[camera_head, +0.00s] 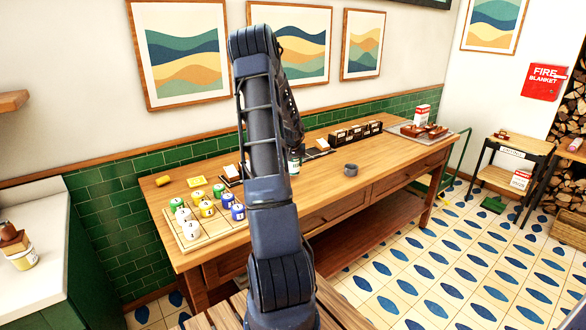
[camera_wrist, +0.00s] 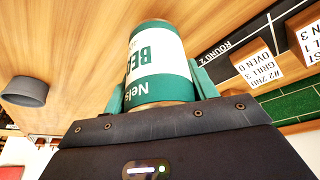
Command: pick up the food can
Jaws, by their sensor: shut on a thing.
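The food can (camera_wrist: 155,65) has a green and white label with the letters "BEA" and "Nels" upside down in the wrist view. My gripper (camera_wrist: 160,88) is shut on it, with a green finger on each side of the can. In the head view only a sliver of the can (camera_head: 294,165) shows beside my arm, over the wooden table (camera_head: 390,170). My arm hides the rest of it and my gripper there. I cannot tell whether the can touches the tabletop.
A dark grey bowl (camera_head: 351,169) stands right of the can. A board (camera_head: 217,238) with several numbered tins lies at the table's near left. A dark rack (camera_head: 355,133) with cards stands behind, and a tray (camera_head: 447,138) at the far right. The front right tabletop is clear.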

